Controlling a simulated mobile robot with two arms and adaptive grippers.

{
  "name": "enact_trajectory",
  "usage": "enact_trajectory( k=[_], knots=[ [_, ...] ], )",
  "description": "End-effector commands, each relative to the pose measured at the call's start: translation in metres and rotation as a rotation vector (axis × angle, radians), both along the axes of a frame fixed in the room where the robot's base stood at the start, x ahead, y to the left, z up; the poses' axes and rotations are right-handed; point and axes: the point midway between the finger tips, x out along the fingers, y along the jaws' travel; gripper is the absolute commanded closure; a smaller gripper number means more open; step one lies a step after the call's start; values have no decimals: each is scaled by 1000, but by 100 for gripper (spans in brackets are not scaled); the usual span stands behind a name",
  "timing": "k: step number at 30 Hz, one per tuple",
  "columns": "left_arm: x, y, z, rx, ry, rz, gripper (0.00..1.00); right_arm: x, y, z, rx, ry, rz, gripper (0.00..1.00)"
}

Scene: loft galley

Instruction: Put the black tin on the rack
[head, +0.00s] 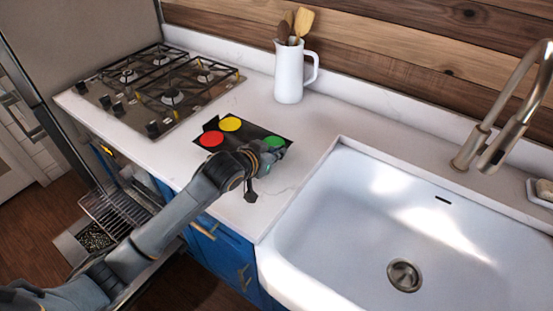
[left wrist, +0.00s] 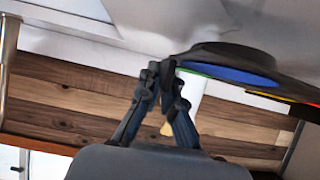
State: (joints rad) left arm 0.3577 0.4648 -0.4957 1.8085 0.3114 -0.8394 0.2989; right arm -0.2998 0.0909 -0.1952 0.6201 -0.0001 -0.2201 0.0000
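In the left wrist view the fingers (left wrist: 165,68) come together at the end of the black tin (left wrist: 235,52), beside a blue cup. They look shut on that end. The wire rack (head: 117,211) sticks out of the open oven below the counter. My right gripper is in neither view.
A gas stove (head: 160,85) is at the back left. A white pitcher (head: 290,75) with wooden utensils stands behind the tin. A white sink (head: 390,225) with a tall faucet (head: 500,120) is at right.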

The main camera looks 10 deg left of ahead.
Motion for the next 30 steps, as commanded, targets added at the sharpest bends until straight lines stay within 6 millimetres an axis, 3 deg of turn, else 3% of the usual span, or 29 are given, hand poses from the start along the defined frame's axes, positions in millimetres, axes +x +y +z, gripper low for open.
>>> enact_trajectory(
  k=[6,17,21,30],
  knots=[
    [-1,0,-27,1,1,0,100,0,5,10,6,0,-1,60],
    [-1,0,-32,1,0,0,100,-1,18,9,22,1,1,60],
    [-1,0,-33,0,1,0,73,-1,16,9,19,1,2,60],
    [-1,0,-32,0,1,0,72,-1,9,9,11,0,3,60]
  ],
)
